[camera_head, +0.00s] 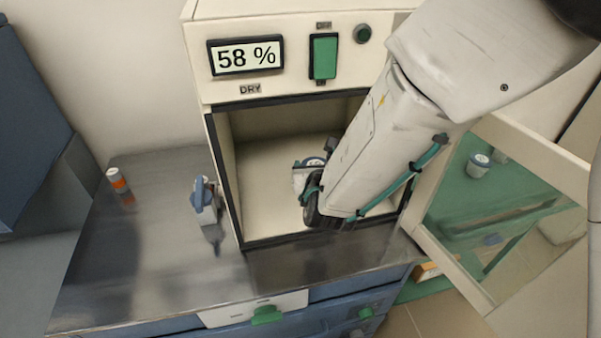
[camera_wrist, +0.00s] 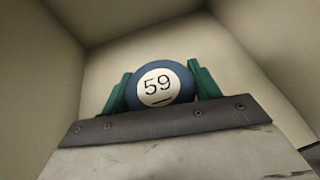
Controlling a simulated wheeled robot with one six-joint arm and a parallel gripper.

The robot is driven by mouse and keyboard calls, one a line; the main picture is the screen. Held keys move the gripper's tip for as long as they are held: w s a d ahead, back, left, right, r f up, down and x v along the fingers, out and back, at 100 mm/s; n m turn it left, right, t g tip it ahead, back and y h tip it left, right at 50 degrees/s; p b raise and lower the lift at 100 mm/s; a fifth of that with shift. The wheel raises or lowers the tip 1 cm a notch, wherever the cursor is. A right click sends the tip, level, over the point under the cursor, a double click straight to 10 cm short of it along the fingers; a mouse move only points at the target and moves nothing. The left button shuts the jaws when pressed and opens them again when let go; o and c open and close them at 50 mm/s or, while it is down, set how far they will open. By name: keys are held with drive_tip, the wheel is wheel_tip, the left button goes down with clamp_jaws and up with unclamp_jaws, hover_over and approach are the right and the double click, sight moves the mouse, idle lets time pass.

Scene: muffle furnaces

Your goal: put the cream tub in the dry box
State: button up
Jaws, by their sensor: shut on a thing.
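A tub with a blue rim and a pale lid label reading 59 (camera_wrist: 156,86) sits between the two green fingers of my gripper (camera_wrist: 160,80) in the wrist view. My gripper is shut on it. In the head view the tub (camera_head: 301,180) shows as a pale body partly hidden by my gripper and arm. The dry box (camera_head: 226,160) is the cream cabinet with a 58 % display and the word DRY. Its front is open, and my gripper and the tub are in its opening. I cannot tell whether the tub touches the floor.
The box's glass door (camera_head: 500,225) stands open at right. Through or in its glass a small tub (camera_head: 478,165) shows. A blue and white item (camera_head: 203,200) and an orange-banded vial (camera_head: 118,181) stand on the metal counter (camera_head: 160,250) at left. The box's inside looks otherwise empty.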

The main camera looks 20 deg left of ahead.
drive_tip(key=a, duration=0.3)
drive_tip(key=shift+w+a+f, duration=0.15)
drive_tip(key=shift+w+a, duration=0.05)
drive_tip(key=shift+a, duration=0.1)
drive_tip(key=shift+a+f, duration=0.15)
drive_tip(key=shift+f, duration=1.65)
drive_tip(key=o, duration=1.1)
drive_tip(key=shift+f, duration=0.15)
drive_tip(key=shift+c, duration=0.2)
drive_tip(key=shift+r, duration=0.2)
drive_tip(key=v, duration=1.2)
